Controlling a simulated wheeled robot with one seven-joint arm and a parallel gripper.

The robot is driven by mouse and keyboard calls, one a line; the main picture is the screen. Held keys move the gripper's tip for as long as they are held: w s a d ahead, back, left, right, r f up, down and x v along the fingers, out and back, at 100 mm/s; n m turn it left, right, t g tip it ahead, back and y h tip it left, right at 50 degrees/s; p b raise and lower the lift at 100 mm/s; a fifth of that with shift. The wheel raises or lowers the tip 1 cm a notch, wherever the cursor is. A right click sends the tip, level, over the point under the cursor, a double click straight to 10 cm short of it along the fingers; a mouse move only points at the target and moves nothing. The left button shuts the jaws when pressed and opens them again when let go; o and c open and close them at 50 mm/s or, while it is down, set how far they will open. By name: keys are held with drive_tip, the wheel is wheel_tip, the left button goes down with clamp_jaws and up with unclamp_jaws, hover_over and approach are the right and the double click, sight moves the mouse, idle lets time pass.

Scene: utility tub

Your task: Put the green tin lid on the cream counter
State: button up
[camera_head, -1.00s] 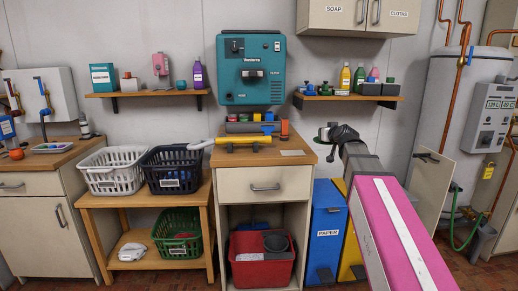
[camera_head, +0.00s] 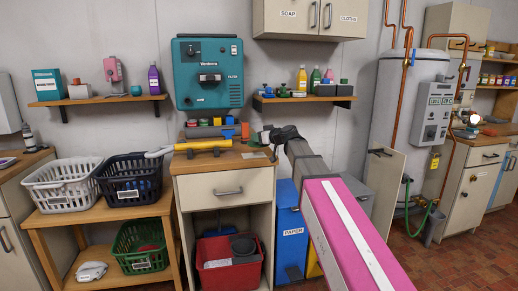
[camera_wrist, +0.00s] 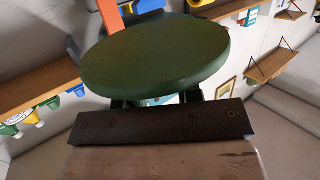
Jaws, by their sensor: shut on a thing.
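The green tin lid (camera_wrist: 155,52) is a dark green round disc, held in front of my wrist camera. My gripper (camera_wrist: 155,98) is shut on it; the fingers are mostly hidden under the disc. In the head view my gripper (camera_head: 262,138) is small and dark, in front of the wall by the middle worktop, and the lid is hard to make out there. Cream-fronted units with wooden tops stand at the far right (camera_head: 478,178), in the middle (camera_head: 222,187) and at the left edge (camera_head: 10,235). I cannot tell which one is the cream counter.
The middle worktop holds a yellow-handled tool (camera_head: 200,146) and several small items. A wall shelf (camera_head: 305,99) with bottles is near my gripper. A white tank (camera_head: 402,110) with copper pipes and an open cabinet door (camera_head: 385,195) stand between me and the right unit.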

sight(261, 155)
drive_tip(key=w+f, duration=0.1)
drive_tip(key=w+d, duration=0.1)
drive_tip(key=w, duration=0.1)
drive_tip(key=shift+f, duration=2.45)
drive_tip(key=o, duration=0.9)
drive_tip(key=shift+f, duration=0.1)
drive_tip(key=shift+o, duration=0.2)
drive_tip(key=v, duration=1.2)
drive_tip(key=s+d+f+m+g+h, duration=0.1)
drive_tip(key=s+f+g+h, duration=0.15)
drive_tip(key=f, duration=0.45)
drive_tip(key=s+d+f+m+g+h, duration=0.1)
drive_tip(key=s+f+m, duration=0.15)
drive_tip(key=f, duration=0.55)
drive_tip(key=s+d+f+m+g+h, duration=0.3)
drive_tip(key=s+d+f+h, duration=0.1)
drive_tip(key=s+f, duration=0.6)
drive_tip(key=s+d+f+m+g+h, duration=0.3)
drive_tip(key=s+d+f, duration=0.4)
drive_tip(key=s+f, duration=0.4)
wheel_tip(261, 155, down, 3)
drive_tip(key=shift+d+r+g+h, duration=0.15)
drive_tip(key=shift+d+g+h, duration=0.2)
drive_tip(key=shift+h, duration=0.5)
